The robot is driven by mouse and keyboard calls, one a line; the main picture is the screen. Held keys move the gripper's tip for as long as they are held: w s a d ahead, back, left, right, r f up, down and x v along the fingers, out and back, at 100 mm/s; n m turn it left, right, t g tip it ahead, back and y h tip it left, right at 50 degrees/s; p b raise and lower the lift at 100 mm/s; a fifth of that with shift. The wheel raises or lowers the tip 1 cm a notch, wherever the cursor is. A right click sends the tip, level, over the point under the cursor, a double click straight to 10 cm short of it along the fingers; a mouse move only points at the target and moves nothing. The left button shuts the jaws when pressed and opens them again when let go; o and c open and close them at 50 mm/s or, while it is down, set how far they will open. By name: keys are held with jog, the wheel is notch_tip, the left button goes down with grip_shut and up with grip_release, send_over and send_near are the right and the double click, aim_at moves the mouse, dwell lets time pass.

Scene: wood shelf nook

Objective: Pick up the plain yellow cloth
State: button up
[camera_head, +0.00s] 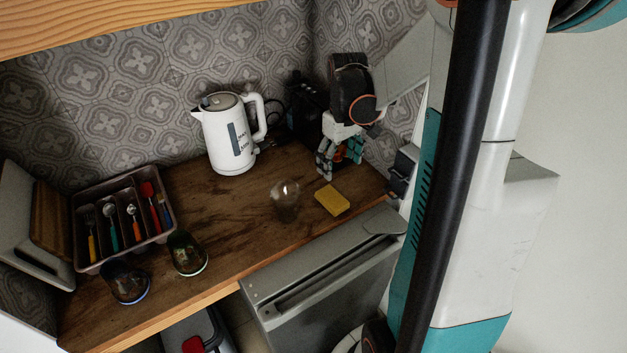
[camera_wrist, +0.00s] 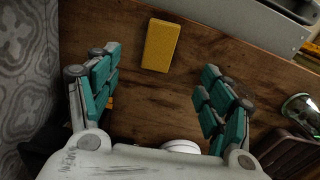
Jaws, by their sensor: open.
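The plain yellow cloth (camera_head: 332,200) is a small yellow block-like rectangle lying flat on the wooden counter, near its front right edge. It also shows in the wrist view (camera_wrist: 161,45), beyond the fingertips and a little left of the middle between them. My gripper (camera_head: 340,162) hangs over the counter just behind the cloth. In the wrist view my gripper (camera_wrist: 158,82) is open, its teal-padded fingers wide apart, with nothing but bare wood between them. The cloth is apart from both fingers and fully in sight.
A white kettle (camera_head: 230,135) stands behind and left. A clear glass (camera_head: 285,200) stands just left of the cloth. Two more glasses (camera_head: 187,252) (camera_head: 125,282) and a cutlery tray (camera_head: 123,219) are at the left. A grey appliance (camera_head: 325,270) stands below the counter's front edge.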

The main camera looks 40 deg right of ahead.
jog(key=b, duration=0.3)
send_over(336, 200)
jog(key=f, duration=0.8)
jog(key=shift+s+d+f, duration=0.15)
jog(key=shift+d+f, duration=0.05)
jog(key=shift+f, duration=0.1)
jog(key=shift+a+f+b, duration=0.15)
jog(key=shift+f+b, duration=0.3)
jog(key=shift+f, duration=0.95)
jog(key=shift+a+f+b, duration=0.15)
jog(key=shift+f+b, duration=0.25)
jog(key=shift+f, duration=0.95)
jog(key=c, duration=1.1)
jog(key=shift+r, duration=0.1)
jog(key=shift+c, duration=0.2)
notch_tip(336, 200, up, 20)
jog(key=p, duration=0.6)
